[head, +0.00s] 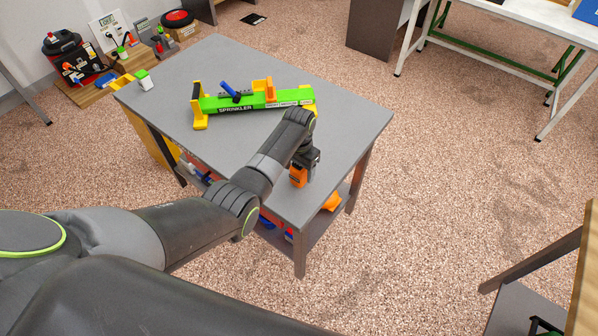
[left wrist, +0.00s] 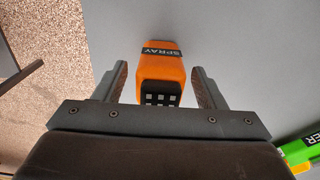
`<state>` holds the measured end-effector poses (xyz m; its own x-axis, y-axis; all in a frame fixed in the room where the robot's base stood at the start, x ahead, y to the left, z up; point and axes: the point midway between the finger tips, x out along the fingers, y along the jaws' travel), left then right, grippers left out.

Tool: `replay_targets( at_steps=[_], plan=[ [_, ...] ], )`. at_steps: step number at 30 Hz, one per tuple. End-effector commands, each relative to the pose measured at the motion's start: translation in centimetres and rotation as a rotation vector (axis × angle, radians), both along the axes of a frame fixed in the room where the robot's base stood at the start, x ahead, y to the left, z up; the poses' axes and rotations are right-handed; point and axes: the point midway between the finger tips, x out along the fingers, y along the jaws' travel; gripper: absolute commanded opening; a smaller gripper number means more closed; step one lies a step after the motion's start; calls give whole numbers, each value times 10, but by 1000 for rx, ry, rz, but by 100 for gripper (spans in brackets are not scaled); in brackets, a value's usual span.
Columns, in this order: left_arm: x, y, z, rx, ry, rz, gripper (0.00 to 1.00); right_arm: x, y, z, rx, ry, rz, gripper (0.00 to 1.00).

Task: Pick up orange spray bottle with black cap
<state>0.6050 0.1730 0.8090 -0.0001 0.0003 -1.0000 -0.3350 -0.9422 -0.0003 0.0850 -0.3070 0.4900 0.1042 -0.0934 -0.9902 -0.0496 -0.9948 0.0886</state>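The orange spray bottle (head: 298,176) is on the grey table near its front right part, just under my left gripper (head: 306,160). In the left wrist view the orange spray bottle (left wrist: 162,64) shows a black "SPRAY" label and a black end with pale squares facing the camera. My left gripper (left wrist: 160,70) is open, with one finger on each side of the bottle. A gap shows between the bottle and each finger. In the head view my gripper hides part of the bottle. My right gripper is not in view.
A green sprinkler box (head: 255,101) with yellow ends lies across the grey table (head: 345,120), with blue and orange items on it. A small white and green bottle (head: 144,80) stands at the far left corner. The table's right side is clear. Orange and blue items show on the lower shelf.

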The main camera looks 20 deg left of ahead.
Motion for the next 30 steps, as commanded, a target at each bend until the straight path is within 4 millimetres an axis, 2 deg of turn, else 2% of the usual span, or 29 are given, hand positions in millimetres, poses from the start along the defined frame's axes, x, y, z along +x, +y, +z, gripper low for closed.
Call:
replay_targets(
  at_steps=[1,10,20,23,30],
  plan=[
    [0,0,0,0,0,0,57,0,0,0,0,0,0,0],
    [0,0,0,0,0,0,18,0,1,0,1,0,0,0],
    [1,0,7,-1,-3,0,17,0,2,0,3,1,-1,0],
    [1,0,18,0,-4,0,17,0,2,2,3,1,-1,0],
    [2,0,60,-1,-6,0,17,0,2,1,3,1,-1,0]
  ],
)
